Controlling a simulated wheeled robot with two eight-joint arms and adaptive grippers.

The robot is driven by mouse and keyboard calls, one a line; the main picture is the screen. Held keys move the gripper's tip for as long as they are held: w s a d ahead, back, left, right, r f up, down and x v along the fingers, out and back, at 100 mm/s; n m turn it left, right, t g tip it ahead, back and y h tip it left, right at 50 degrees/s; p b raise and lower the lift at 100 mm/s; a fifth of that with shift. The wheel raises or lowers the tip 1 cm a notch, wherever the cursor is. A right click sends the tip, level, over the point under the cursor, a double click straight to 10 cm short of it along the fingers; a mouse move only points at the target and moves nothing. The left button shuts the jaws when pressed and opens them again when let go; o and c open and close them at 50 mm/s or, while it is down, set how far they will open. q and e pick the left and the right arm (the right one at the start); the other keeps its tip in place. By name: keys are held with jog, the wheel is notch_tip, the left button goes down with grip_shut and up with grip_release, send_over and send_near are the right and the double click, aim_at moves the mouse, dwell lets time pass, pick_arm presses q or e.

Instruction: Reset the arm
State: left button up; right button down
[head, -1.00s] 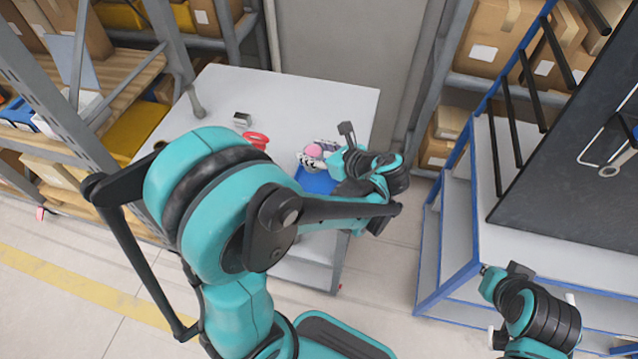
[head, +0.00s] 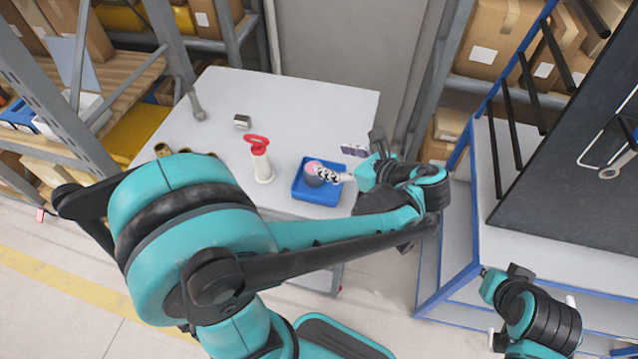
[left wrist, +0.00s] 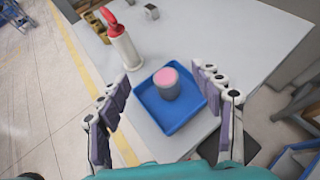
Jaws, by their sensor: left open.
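My left gripper (head: 345,165) is open and empty at the right side of the white table. In the left wrist view its two fingers (left wrist: 163,108) stand wide apart. A grey cup-like piece with a pink top (left wrist: 167,84) stands in a blue tray (left wrist: 190,128) beyond and between the fingers, apart from them.
A white bottle with a red top (head: 261,160) stands on the white table (head: 300,105) left of the tray. A small metal block (head: 242,121) and brass-coloured parts (head: 185,150) lie farther left. A blue-framed rack (head: 455,215) stands to the right. The table's back is clear.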

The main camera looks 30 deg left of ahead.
pick_arm(q)
jog(key=shift+v, duration=1.7)
jog(key=s+f+n+t+h, duration=0.1)
jog(key=n+h, duration=0.4)
jog(key=n, duration=0.5)
jog(key=s+f+n+t+h, duration=0.2)
jog(key=s+f+n+h, duration=0.2)
jog(key=n, duration=0.7)
jog(key=s+h, duration=0.2)
jog(key=shift+s+d+n+h, duration=0.2)
jog(key=shift+s+n+h, duration=0.1)
jog(key=shift+s, duration=0.05)
jog(key=shift+f, duration=0.1)
